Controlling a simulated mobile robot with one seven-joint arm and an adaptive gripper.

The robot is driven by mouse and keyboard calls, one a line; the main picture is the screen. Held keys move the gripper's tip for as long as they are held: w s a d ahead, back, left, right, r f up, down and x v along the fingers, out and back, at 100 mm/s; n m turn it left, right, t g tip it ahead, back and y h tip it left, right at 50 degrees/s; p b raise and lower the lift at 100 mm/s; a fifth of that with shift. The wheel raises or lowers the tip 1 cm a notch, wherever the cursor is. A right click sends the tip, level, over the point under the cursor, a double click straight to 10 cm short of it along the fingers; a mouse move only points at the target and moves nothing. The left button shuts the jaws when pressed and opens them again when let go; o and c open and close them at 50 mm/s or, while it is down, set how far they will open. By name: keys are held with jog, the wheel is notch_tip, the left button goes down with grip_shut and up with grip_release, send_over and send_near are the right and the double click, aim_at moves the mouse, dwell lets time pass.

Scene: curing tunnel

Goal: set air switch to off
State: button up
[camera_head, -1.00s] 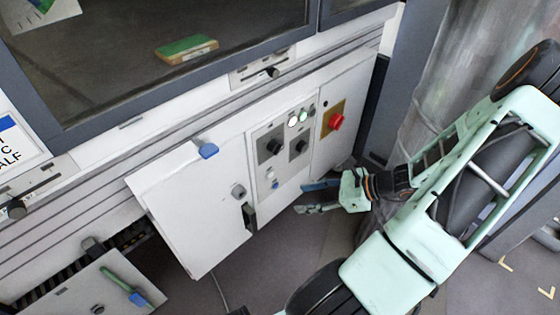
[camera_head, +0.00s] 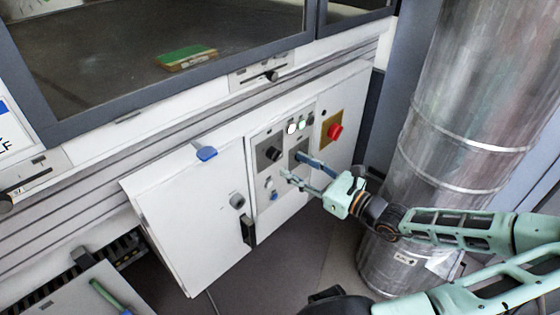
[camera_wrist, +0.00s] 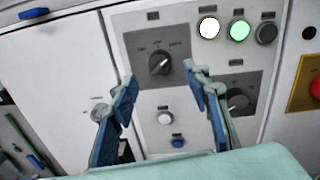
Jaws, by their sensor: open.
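The control panel (camera_head: 281,187) on the machine front carries two dark rotary switches; their labels are too small to tell which is the air switch. The left switch (camera_head: 272,153) sits on a grey plate with several position marks, and its knob (camera_wrist: 160,63) shows between my fingers in the wrist view. The right switch (camera_wrist: 238,100) is lower and right, partly behind my right finger; in the head view my finger hides it. My gripper (camera_head: 294,166) is open and empty in front of the panel, and its spread fingers (camera_wrist: 160,76) point at it, with no clear contact.
White (camera_wrist: 208,28), green (camera_wrist: 239,30) and dark round buttons sit above the right switch. A red emergency button (camera_head: 335,131) is to the right. A white button and a blue button (camera_wrist: 178,143) are below. A keyed door (camera_head: 195,220) stands left; a metal duct (camera_head: 440,150) stands right.

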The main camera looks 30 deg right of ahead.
aim_at(279, 157)
jog(key=b+x, duration=0.1)
jog(key=x, duration=0.5)
jog(key=shift+w+a+b, duration=0.1)
jog(key=shift+b, duration=0.2)
jog(key=shift+c, duration=0.3)
jog(key=c, duration=1.1)
